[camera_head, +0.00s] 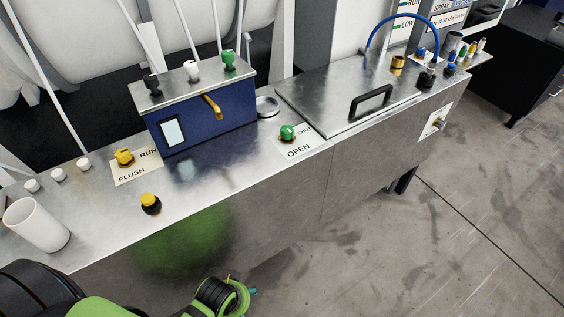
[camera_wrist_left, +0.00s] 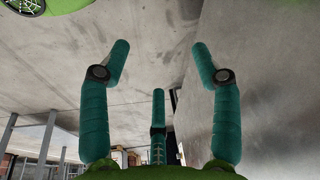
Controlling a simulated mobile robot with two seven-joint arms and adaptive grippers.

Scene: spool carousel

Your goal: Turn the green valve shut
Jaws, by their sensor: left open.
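The green valve (camera_head: 288,132) is a small round knob on a white plate (camera_head: 298,149) on the steel counter. The plate reads SHUT at its upper right and OPEN at its lower edge. I cannot tell which word the knob points at. My left gripper (camera_head: 249,291) is at the bottom of the head view, in front of and below the counter, well apart from the valve. Only a bit of its teal fingers shows there. In the left wrist view, its three teal fingers (camera_wrist_left: 159,62) are spread and empty. The valve is not seen there. My right gripper is not in view.
A blue box (camera_head: 210,128) with a brass lever (camera_head: 212,106) stands left of the valve. A steel lid with a black handle (camera_head: 371,102) is to its right. A yellow FLUSH/RUN valve (camera_head: 124,156), yellow button (camera_head: 150,203) and white cup (camera_head: 37,225) are further left.

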